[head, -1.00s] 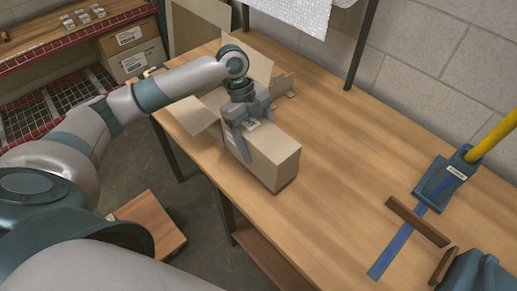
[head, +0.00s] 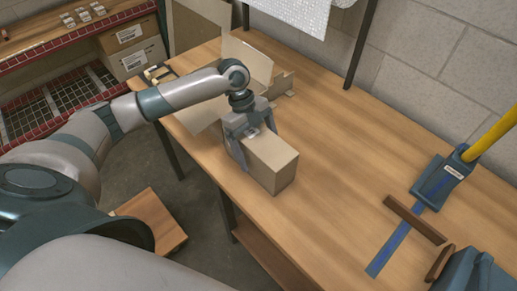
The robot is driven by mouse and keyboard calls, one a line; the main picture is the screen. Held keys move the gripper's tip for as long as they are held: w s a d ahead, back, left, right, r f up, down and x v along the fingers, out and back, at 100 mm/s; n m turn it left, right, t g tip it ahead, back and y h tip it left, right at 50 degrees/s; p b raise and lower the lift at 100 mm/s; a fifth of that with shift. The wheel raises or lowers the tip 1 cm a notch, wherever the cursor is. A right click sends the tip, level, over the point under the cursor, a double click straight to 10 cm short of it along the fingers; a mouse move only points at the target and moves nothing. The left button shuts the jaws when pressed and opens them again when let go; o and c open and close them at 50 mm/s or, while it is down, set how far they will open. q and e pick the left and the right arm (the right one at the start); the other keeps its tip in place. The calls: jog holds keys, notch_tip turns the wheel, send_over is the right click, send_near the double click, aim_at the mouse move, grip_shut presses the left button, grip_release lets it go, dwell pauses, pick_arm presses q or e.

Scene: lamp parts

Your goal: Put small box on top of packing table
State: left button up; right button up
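The small box (head: 272,164) is a plain tan carton standing on the wooden packing table (head: 330,165), near its left edge. My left gripper (head: 250,150) is over the left end of the box and points down, with its fingers astride it. The near finger hangs along the box's left side and looks slightly apart from it; the far finger is mostly hidden.
An open cardboard box with raised flaps (head: 248,58) is behind the gripper. A blue tool with a yellow handle (head: 440,178) and brown bars (head: 415,220) lie at right. A red-edged rack (head: 60,95) is back left. The table's middle is clear.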

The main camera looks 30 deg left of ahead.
aim_at(253, 133)
pick_arm(q)
jog(key=shift+r, duration=0.1)
jog(key=shift+w+a+r, duration=0.1)
jog(key=shift+a+r, duration=0.05)
jog(key=shift+r, duration=0.25)
jog(key=b+v, duration=0.4)
jog(key=v, duration=0.6)
jog(key=shift+a+r, duration=0.1)
jog(key=shift+r, duration=0.2)
jog(key=shift+a+r, duration=0.1)
jog(key=shift+r, duration=0.15)
